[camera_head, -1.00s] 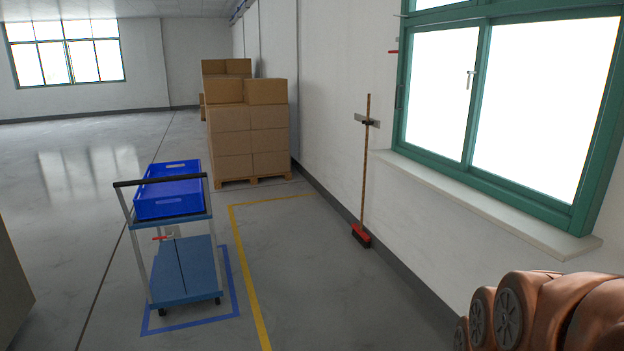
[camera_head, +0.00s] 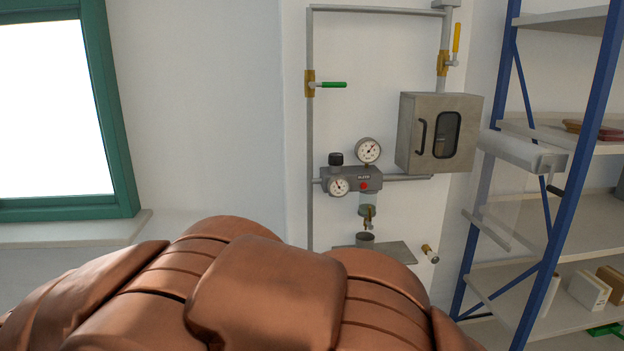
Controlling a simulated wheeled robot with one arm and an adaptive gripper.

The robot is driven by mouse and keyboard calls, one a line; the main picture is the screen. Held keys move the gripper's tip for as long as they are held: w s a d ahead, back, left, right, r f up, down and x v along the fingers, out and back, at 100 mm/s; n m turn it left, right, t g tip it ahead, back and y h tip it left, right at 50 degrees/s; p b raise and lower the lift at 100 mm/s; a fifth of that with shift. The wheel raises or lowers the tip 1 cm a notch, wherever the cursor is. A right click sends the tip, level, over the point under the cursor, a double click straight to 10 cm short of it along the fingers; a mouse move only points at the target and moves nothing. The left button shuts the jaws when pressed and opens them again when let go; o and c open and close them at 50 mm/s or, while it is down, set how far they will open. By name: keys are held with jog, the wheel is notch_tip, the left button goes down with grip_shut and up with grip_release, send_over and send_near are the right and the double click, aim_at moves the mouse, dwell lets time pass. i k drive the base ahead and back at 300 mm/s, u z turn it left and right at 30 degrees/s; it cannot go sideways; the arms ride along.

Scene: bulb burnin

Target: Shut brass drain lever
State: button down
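A small brass drain fitting with a lever (camera_head: 368,213) hangs below the clear bowl (camera_head: 367,201) of the grey regulator unit (camera_head: 345,180) on the white wall. The lever's exact angle is too small to tell. A dark cup (camera_head: 365,240) stands just under it on a grey shelf plate (camera_head: 392,251). Another short brass fitting (camera_head: 430,253) sticks out of the wall to the lower right. My copper-coloured arm fills the bottom of the picture, in front of the wall below the unit. My gripper is not in view.
A green-handled valve (camera_head: 325,85) and a yellow-handled valve (camera_head: 456,40) sit on the grey pipes. A grey wall box (camera_head: 437,133) is right of the gauges. A blue-framed shelf rack (camera_head: 570,170) stands at the right. A green-framed window (camera_head: 128,180) is at the left.

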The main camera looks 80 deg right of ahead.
aim_at(369, 221)
jog(key=z, duration=0.7)
jog(key=k, duration=0.15)
jog(key=z, duration=2.15)
